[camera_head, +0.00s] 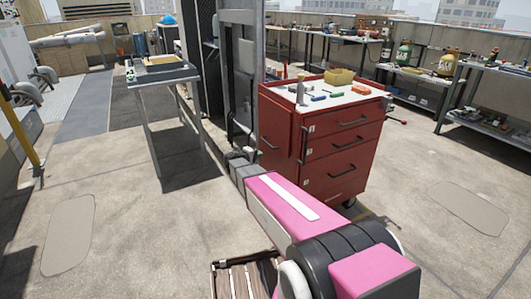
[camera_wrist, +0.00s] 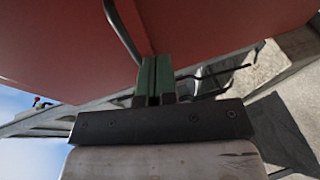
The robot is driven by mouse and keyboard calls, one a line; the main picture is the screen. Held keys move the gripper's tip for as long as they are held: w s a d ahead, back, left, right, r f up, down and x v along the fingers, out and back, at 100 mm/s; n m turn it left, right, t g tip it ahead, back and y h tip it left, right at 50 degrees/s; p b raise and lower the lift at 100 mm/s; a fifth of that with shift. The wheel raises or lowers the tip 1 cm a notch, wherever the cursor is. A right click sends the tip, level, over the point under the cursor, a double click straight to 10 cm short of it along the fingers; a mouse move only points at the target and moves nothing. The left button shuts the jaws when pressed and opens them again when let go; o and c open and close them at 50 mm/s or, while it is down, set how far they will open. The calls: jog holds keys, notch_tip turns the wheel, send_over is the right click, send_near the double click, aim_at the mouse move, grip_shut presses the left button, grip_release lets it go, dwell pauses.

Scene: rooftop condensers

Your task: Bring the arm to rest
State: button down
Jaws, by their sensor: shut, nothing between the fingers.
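My arm, pink and dark grey, reaches forward from the bottom right of the head view. It ends near the left side of the red tool cabinet (camera_head: 330,150). My gripper (camera_wrist: 155,78) shows in the wrist view with its two green fingers together, shut and empty. The red cabinet surface (camera_wrist: 60,50) fills the upper part of that view behind the fingers. I cannot tell whether the fingertips touch it. In the head view the fingers are too small to make out clearly.
Several small tools and a yellow bin (camera_head: 340,77) lie on the cabinet top. A grey table (camera_head: 160,78) with a tray stands at the left. A tall metal frame (camera_head: 240,70) stands behind my arm. Shelves (camera_head: 490,110) line the right. The floor at left and right is clear.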

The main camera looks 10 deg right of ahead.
jog(key=f+v, duration=0.1)
jog(key=v, duration=0.4)
jog(key=s+d+f+m+g+y, duration=0.2)
jog(key=s+g+y, duration=0.1)
jog(key=s, duration=0.6)
jog(key=s+d+f+m+g+y, duration=0.2)
jog(key=s+g+y, duration=0.1)
jog(key=s, duration=0.5)
jog(key=s+a+r+m+g+y, duration=0.1)
jog(key=s+a+g+y, duration=0.1)
jog(key=s+a+y, duration=0.2)
jog(key=s+y, duration=0.3)
jog(key=s, duration=0.4)
jog(key=shift+m, duration=0.3)
